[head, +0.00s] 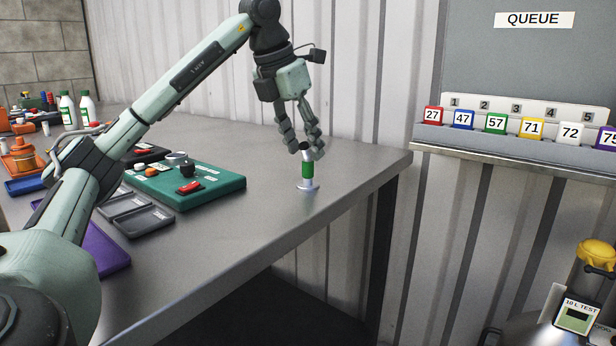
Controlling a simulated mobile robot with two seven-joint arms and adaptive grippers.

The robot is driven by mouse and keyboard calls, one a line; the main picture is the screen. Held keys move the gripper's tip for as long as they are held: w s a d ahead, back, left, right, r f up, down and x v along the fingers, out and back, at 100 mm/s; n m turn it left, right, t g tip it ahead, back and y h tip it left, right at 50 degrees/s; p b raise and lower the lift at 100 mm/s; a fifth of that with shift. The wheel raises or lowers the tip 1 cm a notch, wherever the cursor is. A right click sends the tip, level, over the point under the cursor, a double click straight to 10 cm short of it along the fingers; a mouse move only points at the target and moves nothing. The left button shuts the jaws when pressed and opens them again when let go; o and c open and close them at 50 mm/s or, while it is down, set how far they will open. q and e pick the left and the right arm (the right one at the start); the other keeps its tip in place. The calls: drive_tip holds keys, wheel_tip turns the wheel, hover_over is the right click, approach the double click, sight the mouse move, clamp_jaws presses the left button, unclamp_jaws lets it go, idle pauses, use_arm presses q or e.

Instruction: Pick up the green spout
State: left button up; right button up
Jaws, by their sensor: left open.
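The green spout (308,171) stands upright near the right end of the metal table. The gripper is open. My right gripper is not in view.
A green board (222,181) with small parts and a grey tray (150,221) lie left of the spout on the table (240,240). A corrugated wall (190,60) stands close behind. The table's right edge is near the spout. A queue rack (520,125) hangs at right.

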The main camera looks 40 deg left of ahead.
sight(306, 161)
use_arm(q)
drive_tip(key=x, duration=0.4)
drive_tip(key=shift+a+f, duration=0.3)
drive_tip(key=shift+f, duration=0.15)
drive_tip(key=shift+w+f, duration=0.15)
drive_tip(key=shift+f, duration=0.2)
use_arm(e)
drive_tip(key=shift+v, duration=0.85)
use_arm(q)
drive_tip(key=c, duration=0.7)
drive_tip(key=shift+c, duration=1.4)
clamp_jaws()
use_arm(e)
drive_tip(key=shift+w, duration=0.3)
use_arm(q)
drive_tip(key=shift+r, duration=0.1)
